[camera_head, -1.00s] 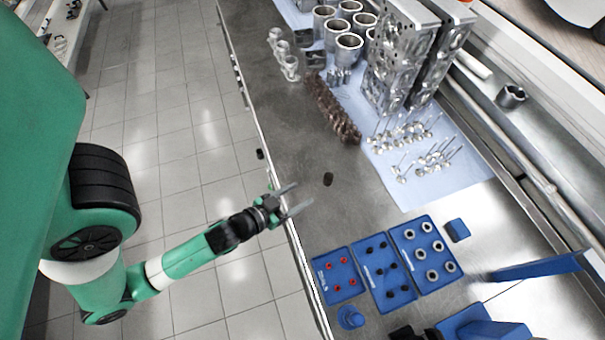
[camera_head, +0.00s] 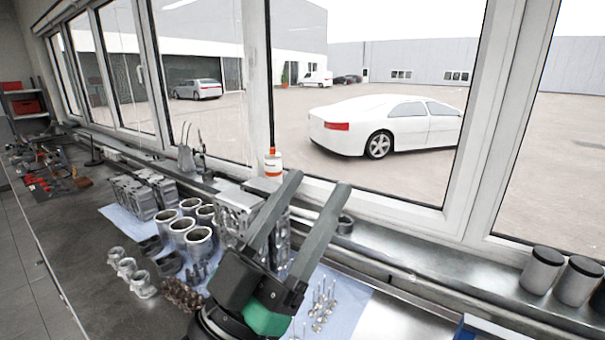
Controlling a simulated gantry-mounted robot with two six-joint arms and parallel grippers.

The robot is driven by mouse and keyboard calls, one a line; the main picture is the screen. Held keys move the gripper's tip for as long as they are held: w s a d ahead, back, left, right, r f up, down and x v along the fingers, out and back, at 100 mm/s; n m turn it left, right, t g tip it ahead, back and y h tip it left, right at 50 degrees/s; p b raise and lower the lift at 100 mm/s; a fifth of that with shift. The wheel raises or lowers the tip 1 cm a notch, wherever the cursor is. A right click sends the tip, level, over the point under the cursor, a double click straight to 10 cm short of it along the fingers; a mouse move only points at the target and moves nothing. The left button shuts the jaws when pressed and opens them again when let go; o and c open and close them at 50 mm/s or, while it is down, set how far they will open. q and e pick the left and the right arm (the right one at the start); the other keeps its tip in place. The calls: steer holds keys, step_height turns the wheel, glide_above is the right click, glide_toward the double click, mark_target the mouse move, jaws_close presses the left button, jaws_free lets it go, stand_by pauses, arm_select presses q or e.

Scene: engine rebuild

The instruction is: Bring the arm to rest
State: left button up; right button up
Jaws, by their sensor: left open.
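My left gripper (camera_head: 318,190) is large in the middle of the head view, close to the camera. Its two grey fingers point up and are spread apart with nothing between them. It is raised in front of the bench and windows, and it hides part of the engine parts behind it. The rest of my left arm runs down out of the bottom of the picture. My right gripper is not in view.

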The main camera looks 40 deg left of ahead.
arm_select(q)
steer(key=s+d+r+h+p, duration=0.1)
steer(key=r+p, duration=1)
steer(key=r, duration=0.4)
steer(key=s+d+r+m+t+h+p, duration=0.1)
steer(key=s+r+p, duration=0.1)
steer(key=r+p, duration=1)
step_height(320, 180, up, 3)
steer(key=shift+s+d+m+t, duration=0.3)
